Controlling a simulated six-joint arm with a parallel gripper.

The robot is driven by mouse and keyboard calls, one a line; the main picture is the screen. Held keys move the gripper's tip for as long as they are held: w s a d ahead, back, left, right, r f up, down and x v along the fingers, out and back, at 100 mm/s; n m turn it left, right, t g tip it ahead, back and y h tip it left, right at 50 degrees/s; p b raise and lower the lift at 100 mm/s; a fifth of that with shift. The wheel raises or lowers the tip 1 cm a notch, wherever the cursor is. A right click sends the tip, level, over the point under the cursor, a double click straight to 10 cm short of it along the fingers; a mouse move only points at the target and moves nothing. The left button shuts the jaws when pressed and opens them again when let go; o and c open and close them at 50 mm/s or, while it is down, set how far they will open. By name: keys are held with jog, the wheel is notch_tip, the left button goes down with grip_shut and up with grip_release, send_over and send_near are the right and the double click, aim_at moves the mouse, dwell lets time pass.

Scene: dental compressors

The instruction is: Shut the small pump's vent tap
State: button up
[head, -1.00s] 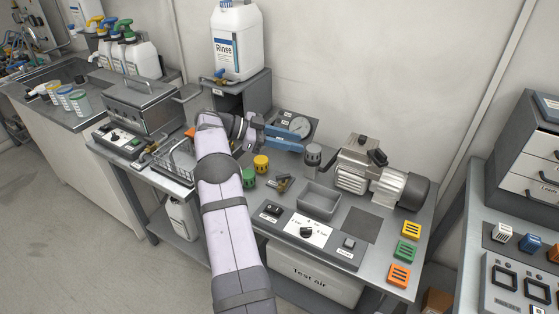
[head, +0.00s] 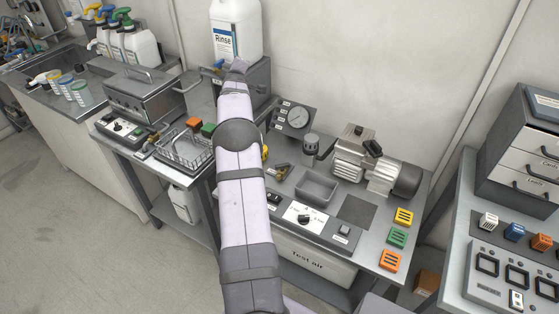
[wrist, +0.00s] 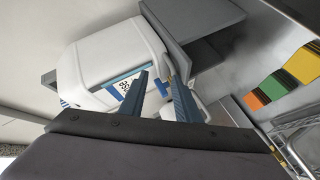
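A small grey pump with a ribbed motor (head: 368,158) sits at the back of the middle bench. A small brass tap with a dark handle (head: 279,172) lies to its left, by the grey tray; I cannot tell if it is the vent tap or whether it is open. My gripper (wrist: 160,80) shows in the wrist view with its two blue fingers apart and nothing seen between them but background. It faces the white Rinse canister (wrist: 110,75). In the head view my arm hides the gripper, which is up near the canister (head: 236,35).
A pressure gauge (head: 294,117) stands behind the brass tap. A grey tray (head: 316,188) and a control panel (head: 305,217) are in front. A wire basket (head: 184,147) is left of my arm. Yellow, green and orange blocks (head: 398,238) line the bench's right end.

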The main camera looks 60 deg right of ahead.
jog(key=s+a+f+n+g+y, duration=0.3)
jog(key=f+n, duration=0.1)
jog(key=f, duration=0.4)
jog(key=n+g+y, duration=0.3)
jog(key=g+y, duration=0.2)
jog(key=g, duration=0.4)
send_near(282, 165)
jog(key=shift+p+x, duration=0.95)
jog(key=shift+x, duration=2.9)
jog(key=shift+d, duration=0.1)
jog(key=shift+c, duration=0.3)
jog(key=shift+y, duration=0.3)
grip_shut()
